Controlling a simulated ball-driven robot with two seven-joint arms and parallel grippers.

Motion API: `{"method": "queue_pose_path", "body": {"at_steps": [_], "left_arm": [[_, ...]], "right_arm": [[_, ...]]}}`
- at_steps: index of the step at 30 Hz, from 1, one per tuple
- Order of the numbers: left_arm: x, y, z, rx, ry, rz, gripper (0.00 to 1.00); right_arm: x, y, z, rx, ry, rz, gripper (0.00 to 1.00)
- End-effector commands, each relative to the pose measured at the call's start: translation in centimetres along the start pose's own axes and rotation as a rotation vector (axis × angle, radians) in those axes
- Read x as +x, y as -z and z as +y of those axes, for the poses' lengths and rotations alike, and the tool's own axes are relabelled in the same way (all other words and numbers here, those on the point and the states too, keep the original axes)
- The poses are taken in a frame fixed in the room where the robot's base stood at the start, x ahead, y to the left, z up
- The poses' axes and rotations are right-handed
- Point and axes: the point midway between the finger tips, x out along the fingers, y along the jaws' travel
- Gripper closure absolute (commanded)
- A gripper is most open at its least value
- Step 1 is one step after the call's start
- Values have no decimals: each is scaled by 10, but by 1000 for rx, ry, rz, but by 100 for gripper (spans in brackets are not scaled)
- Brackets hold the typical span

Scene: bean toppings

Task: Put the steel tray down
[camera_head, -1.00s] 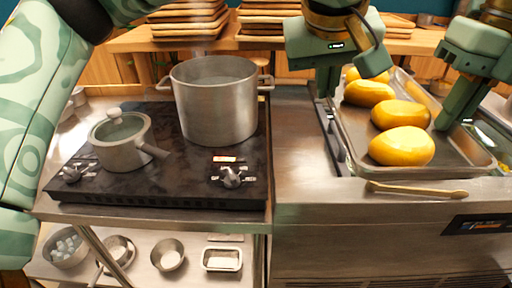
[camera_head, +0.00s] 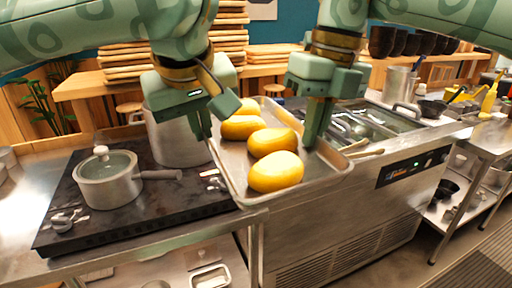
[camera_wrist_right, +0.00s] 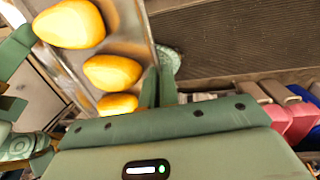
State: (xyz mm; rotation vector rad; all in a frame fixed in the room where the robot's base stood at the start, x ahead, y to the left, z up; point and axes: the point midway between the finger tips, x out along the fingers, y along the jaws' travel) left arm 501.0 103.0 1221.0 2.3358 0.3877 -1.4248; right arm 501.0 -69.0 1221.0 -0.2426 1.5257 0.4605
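The steel tray (camera_head: 328,172) carries several yellow oval buns (camera_head: 275,172) in a row. In the head view it spans the stove's right edge and the counter beside it, in front of the large pot. My left gripper (camera_head: 204,122) is at the tray's left rim and appears shut on it. My right gripper (camera_head: 316,125) is shut on the right rim. The right wrist view shows the tray (camera_wrist_right: 128,22) with its edge between my right gripper's fingers (camera_wrist_right: 157,88). The tray looks raised; its underside and any gap below are hidden.
The black stove (camera_head: 135,225) holds a lidded saucepan (camera_head: 108,182) and a large steel pot (camera_head: 172,140), partly hidden by my left gripper. Stacked wooden trays (camera_head: 125,65) stand behind.

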Motion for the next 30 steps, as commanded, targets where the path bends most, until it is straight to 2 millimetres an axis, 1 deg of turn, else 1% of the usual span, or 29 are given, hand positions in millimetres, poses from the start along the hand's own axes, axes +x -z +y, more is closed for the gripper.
{"method": "queue_pose_path", "body": {"at_steps": [6, 8, 11, 30], "left_arm": [[2, 1, 0, 0, 0, 2, 100], [6, 1, 0, -1, 1, 2, 100], [17, 1, 1, -2, 2, -1, 100], [124, 9, 10, -1, 2, -2, 100]], "right_arm": [[2, -1, -1, 2, 0, -1, 100], [5, -3, -3, 2, 0, -1, 100], [14, -8, -6, 2, 0, 0, 100], [104, -56, -43, 3, 0, 2, 100]]}}
